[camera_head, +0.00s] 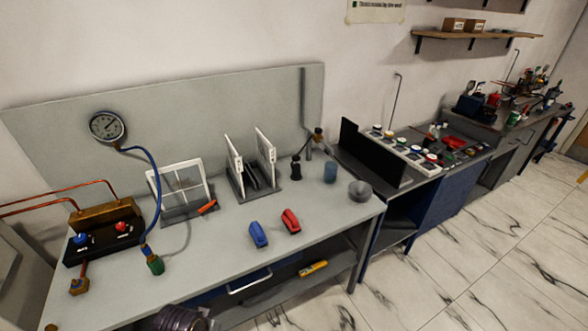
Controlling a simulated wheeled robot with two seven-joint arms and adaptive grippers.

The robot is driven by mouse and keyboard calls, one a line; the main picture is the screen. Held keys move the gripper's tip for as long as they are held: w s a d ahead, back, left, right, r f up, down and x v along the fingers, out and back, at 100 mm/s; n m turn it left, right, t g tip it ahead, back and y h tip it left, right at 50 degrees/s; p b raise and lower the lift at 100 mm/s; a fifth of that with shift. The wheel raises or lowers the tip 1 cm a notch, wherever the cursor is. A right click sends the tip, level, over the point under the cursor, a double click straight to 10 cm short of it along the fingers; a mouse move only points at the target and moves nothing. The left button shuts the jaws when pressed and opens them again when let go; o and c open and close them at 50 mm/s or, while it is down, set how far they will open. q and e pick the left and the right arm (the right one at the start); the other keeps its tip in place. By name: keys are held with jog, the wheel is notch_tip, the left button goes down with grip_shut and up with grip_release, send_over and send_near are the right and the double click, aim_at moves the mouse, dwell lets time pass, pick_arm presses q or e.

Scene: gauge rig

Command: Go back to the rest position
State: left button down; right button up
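Neither of my grippers can be made out in the head view. A dark, ribbed rounded shape (175,318) is cut off by the bottom edge; I cannot tell whether it is part of me. The grey workbench (325,205) carries the gauge rig. A round pressure gauge (107,127) is at the back left, with a blue hose (157,185) running down to a green-ended fitting (154,264). A black block (98,241) with a blue and a red knob sits at the left, joined to copper pipes (55,198).
A blue (258,235) and a red handheld item (290,221) lie mid-bench. A white framed panel (181,187), a rack with upright plates (252,170), a blue cup (330,173) and a grey bowl (361,191) stand behind. More benches continue right; the marble floor (480,260) is clear.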

pick_arm(q)
jog(key=s+f+g, duration=0.1)
jog(key=s+f, duration=0.1)
jog(key=f, duration=1.3)
jog(key=s+f, duration=0.3)
jog(key=f, duration=1.1)
jog(key=s+a+f, duration=0.2)
jog(key=s+f, duration=0.7)
jog(key=s, duration=0.1)
jog(key=s+a+f+g, duration=0.1)
jog(key=s+a+f, duration=0.1)
jog(key=s+f, duration=0.7)
jog(key=shift+s+a, duration=0.15)
jog(key=shift+s, duration=0.95)
jog(key=shift+f, duration=0.1)
